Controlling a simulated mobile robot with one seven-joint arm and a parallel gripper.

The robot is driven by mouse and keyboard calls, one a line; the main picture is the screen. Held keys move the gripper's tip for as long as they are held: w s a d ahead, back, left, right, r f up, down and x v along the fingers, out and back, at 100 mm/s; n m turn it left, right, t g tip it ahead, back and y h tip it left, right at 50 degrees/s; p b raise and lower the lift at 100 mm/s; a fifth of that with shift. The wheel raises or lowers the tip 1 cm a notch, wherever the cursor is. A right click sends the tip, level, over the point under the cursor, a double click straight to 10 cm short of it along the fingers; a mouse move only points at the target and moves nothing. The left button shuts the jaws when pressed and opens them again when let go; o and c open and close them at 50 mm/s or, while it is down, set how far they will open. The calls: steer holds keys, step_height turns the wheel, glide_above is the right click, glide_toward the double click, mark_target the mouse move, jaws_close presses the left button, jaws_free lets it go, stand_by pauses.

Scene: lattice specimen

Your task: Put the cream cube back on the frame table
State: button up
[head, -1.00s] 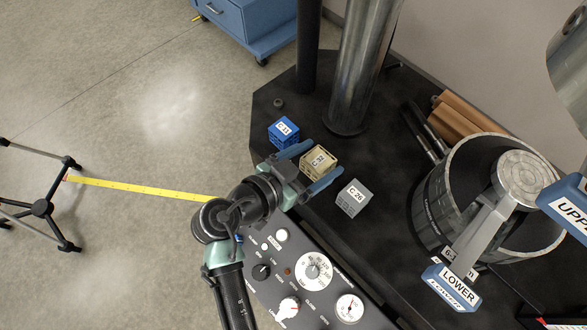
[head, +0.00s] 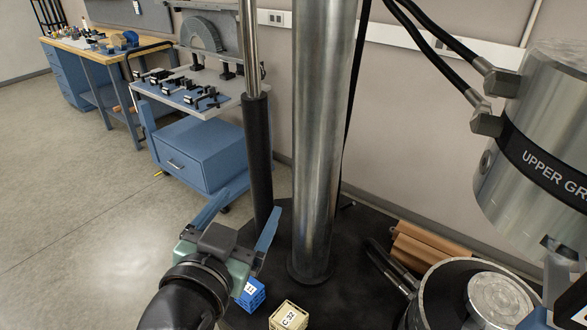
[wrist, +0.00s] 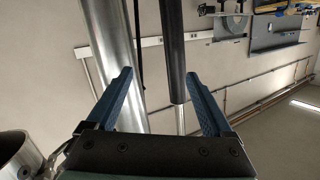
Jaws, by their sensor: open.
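The cream cube (head: 288,316), labelled C 32, sits on the black frame table (head: 345,228) at the bottom of the head view, partly cut off by the picture edge. My gripper (head: 240,220) is open and empty, raised above and to the left of the cube, with its blue fingers spread. In the wrist view the open fingers (wrist: 160,95) have nothing between them and face the wall and columns. The blue cube (head: 250,293) sits to the left of the cream cube, partly hidden behind my arm.
A thick steel column (head: 320,140) and a thinner dark column (head: 258,150) rise from the frame table near my gripper. A steel cylinder labelled UPPER (head: 535,130) hangs at right above an open metal ring (head: 430,310). A blue cabinet (head: 190,155) stands behind.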

steer(key=d+r+n+t+y, duration=0.1)
steer(key=d+r+t, duration=0.15)
steer(key=r, duration=0.65)
steer(key=d+r+n+t+y, duration=0.1)
steer(key=r+t, duration=0.2)
steer(key=r, duration=0.6)
steer(key=s+d+r+n+t, duration=0.1)
steer(key=s+d+r+t, duration=0.1)
steer(key=s+r, duration=0.3)
steer(key=s+d+r+n+t+y, duration=0.1)
steer(key=s+r+t, duration=0.3)
steer(key=r, duration=0.7)
steer(key=shift+s+d+r+n, duration=0.25)
steer(key=shift+s+d+n, duration=0.2)
steer(key=shift+s, duration=0.1)
